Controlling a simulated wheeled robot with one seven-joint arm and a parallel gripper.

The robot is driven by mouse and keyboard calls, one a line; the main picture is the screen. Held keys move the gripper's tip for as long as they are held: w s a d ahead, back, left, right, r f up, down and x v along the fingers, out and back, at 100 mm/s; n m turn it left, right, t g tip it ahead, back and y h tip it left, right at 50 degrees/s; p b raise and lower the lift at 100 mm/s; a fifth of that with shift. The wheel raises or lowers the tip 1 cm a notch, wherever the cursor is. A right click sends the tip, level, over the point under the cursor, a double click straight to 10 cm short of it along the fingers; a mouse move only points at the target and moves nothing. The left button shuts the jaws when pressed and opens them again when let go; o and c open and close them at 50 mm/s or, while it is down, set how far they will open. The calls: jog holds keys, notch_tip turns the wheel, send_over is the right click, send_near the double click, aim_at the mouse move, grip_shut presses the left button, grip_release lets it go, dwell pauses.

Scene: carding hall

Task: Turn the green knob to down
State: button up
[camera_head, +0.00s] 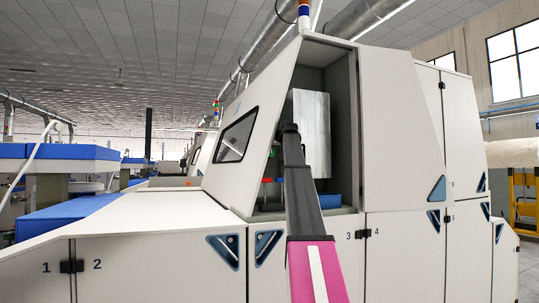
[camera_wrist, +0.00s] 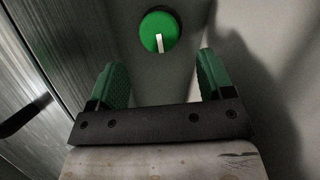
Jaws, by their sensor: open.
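The green knob (camera_wrist: 159,31) is round and sits on a grey panel at the top middle of the wrist view. Its white pointer bar runs from near its centre to its lower edge in that picture. My gripper (camera_wrist: 159,63) is open and empty, with its two green pads spread wide. The knob shows beyond the gap between the pads, apart from both.
A blue box (camera_head: 330,201) lies low in the bay. In the wrist view, a dark striped metal surface (camera_wrist: 65,50) with a black handle-like part (camera_wrist: 25,117) lies left of the knob.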

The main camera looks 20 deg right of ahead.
aim_at(271, 152)
jog(key=x, duration=0.7)
jog(key=shift+w, duration=0.1)
jog(key=shift+f, duration=0.1)
jog(key=c, duration=0.9)
